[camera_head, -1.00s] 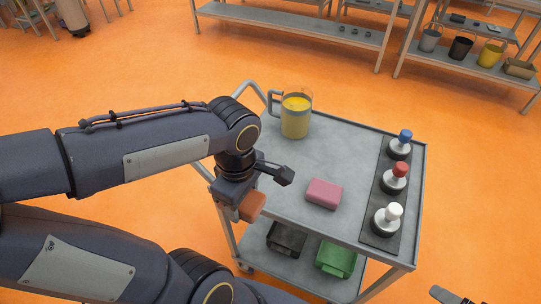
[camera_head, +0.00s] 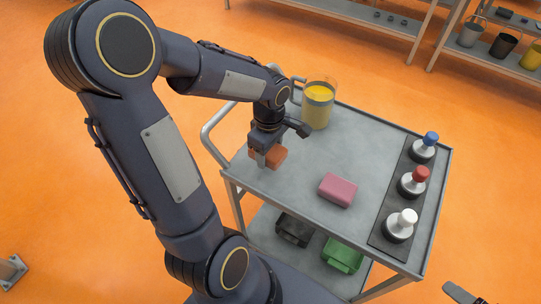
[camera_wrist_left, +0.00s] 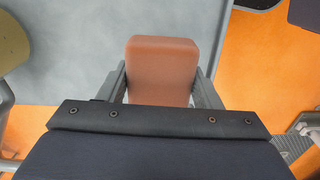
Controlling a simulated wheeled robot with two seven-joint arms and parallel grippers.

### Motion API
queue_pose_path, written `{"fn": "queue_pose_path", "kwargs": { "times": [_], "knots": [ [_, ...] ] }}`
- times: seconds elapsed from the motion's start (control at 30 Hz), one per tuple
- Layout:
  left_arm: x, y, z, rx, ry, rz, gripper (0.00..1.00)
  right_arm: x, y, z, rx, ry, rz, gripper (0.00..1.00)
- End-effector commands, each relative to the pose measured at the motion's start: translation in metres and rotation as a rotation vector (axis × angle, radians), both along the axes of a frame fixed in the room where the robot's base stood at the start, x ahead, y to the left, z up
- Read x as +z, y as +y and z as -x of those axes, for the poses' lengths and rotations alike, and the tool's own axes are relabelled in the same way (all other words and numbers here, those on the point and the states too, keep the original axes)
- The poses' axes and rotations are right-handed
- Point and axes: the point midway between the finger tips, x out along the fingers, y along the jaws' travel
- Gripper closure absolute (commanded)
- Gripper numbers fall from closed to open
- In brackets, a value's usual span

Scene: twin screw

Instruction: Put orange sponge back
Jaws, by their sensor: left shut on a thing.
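The orange sponge (camera_head: 277,156) is held in my left gripper (camera_head: 266,158) at the left side of the cart's top shelf (camera_head: 310,160). In the left wrist view the sponge (camera_wrist_left: 162,66) sits between the two fingers, with grey shelf surface behind it. I cannot tell whether the sponge touches the shelf. A pink sponge (camera_head: 338,190) lies on the shelf to the right of my left gripper. At the lower right edge, part of my right gripper (camera_head: 462,294) shows; its fingers are mostly cut off.
A jug of yellow liquid (camera_head: 318,104) stands behind my left gripper. A dark mat (camera_head: 382,240) on the right holds blue, red and white-knobbed pieces. Black (camera_head: 294,229) and green (camera_head: 341,255) bins sit on the lower shelf.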

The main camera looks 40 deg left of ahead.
Motion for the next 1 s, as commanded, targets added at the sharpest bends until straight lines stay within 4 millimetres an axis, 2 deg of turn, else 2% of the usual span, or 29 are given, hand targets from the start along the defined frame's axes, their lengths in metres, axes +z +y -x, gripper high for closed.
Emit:
{"fn": "queue_pose_path", "kwargs": {
  "times": [0.27, 0.43, 0.9, 0.93, 1.0],
  "knots": [
    [-0.023, 0.010, -0.015, 0.001, 0.002, 0.000, 0.78, 0.000, 0.000, 0.000, 0.000, 0.000, 0.000, 0.00],
    [-0.047, 0.009, -0.014, 0.000, 0.003, 0.000, 0.78, -0.002, 0.000, 0.000, 0.000, 0.000, 0.000, 0.00],
    [-0.056, 0.009, -0.014, 0.001, -0.001, 0.000, 0.78, -0.008, 0.000, 0.000, 0.000, 0.000, 0.000, 0.00],
    [-0.054, 0.009, -0.014, 0.001, -0.001, 0.000, 0.38, -0.006, 0.000, 0.000, 0.000, 0.000, 0.000, 0.00],
    [-0.054, 0.009, -0.014, 0.001, -0.001, 0.000, 0.29, -0.006, 0.000, 0.000, 0.000, 0.000, 0.000, 0.00]
  ]
}}
